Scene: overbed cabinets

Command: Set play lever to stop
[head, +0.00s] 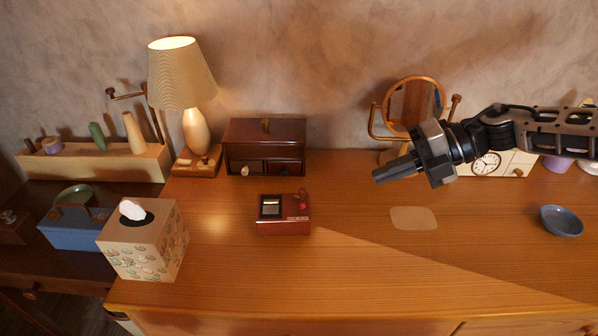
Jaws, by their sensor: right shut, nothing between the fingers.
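A small red-brown box (284,228) sits on the middle of the wooden cabinet top. It has a dark panel with a pale window on its upper left. A small red lever (302,197) with a round knob stands at its upper right; its exact setting is too small to read. My right gripper (376,175) comes in from the right, above the cabinet top and to the right of the box. Its fingers are shut and empty, pointing left, well apart from the lever. My left gripper is not in view.
A lit lamp (182,75) and a dark wooden chest (264,135) stand behind the box. A tissue box (140,255) is at the front left. A round mirror (415,100) and a clock (487,164) stand near my right arm. A blue bowl (562,221) is at right. The centre front is clear.

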